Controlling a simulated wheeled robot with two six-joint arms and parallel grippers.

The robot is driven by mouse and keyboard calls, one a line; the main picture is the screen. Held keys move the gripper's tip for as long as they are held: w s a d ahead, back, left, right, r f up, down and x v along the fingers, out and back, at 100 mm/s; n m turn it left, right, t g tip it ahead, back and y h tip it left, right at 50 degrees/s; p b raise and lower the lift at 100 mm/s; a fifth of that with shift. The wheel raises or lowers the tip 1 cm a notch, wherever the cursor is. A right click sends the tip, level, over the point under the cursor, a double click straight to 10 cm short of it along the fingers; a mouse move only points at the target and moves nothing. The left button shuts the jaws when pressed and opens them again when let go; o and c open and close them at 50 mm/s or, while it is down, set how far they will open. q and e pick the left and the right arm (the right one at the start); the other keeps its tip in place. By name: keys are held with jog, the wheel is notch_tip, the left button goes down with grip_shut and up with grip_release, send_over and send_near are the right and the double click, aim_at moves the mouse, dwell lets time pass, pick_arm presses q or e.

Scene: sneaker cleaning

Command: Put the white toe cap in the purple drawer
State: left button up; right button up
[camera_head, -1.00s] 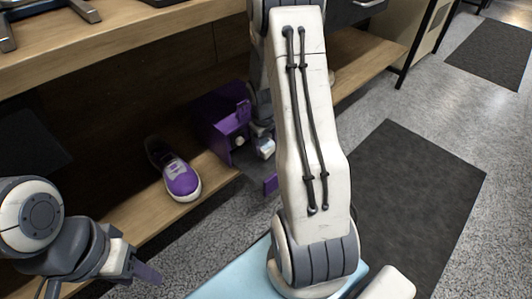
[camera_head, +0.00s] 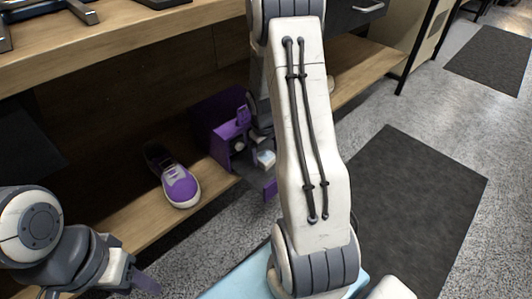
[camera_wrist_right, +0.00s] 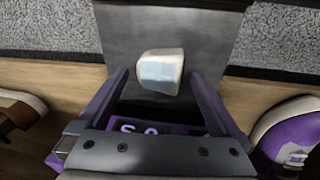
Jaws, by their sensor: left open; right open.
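The white toe cap (camera_wrist_right: 160,70) lies on the grey floor of the pulled-out purple drawer (camera_wrist_right: 215,45) in the right wrist view. It also shows as a small pale block (camera_head: 265,158) in the head view. The drawer's purple front (camera_head: 270,188) juts out past the shelf edge. My right gripper (camera_wrist_right: 159,88) is open, its two purple fingers spread on either side of the toe cap, with the cap near and beyond the tips. In the head view my arm partly hides it. My left gripper (camera_head: 140,282) is open and empty at lower left, away from the drawer.
The purple drawer box (camera_head: 215,108) stands on the low wooden shelf (camera_head: 150,222). A purple and white sneaker (camera_head: 181,187) sits left of it. A brown and white shoe (camera_wrist_right: 18,115) shows in the right wrist view. A dark mat (camera_head: 415,210) lies on the floor.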

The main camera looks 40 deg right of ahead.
aim_at(264, 162)
notch_tip(264, 162, up, 10)
jog(key=s+a+p, duration=0.1)
jog(key=p, duration=0.4)
jog(key=shift+a, duration=0.2)
jog(key=shift+r, duration=0.1)
jog(key=s+a+r+t+y+p, duration=0.1)
jog(key=s+a+r, duration=0.3)
jog(key=a, duration=0.7)
jog(key=s+a+r+t+y, duration=0.1)
jog(key=s+a+r, duration=0.25)
jog(key=a, duration=0.65)
jog(key=s+a+r+n+g+p, duration=0.35)
jog(key=s+a+r+n, duration=0.45)
jog(key=s+a, duration=0.4)
notch_tip(264, 162, up, 39)
jog(key=m+p, duration=0.1)
jog(key=p, duration=3.6)
jog(key=shift+s+d+p, duration=0.25)
jog(key=shift+d+p, duration=0.1)
jog(key=shift+p, duration=0.05)
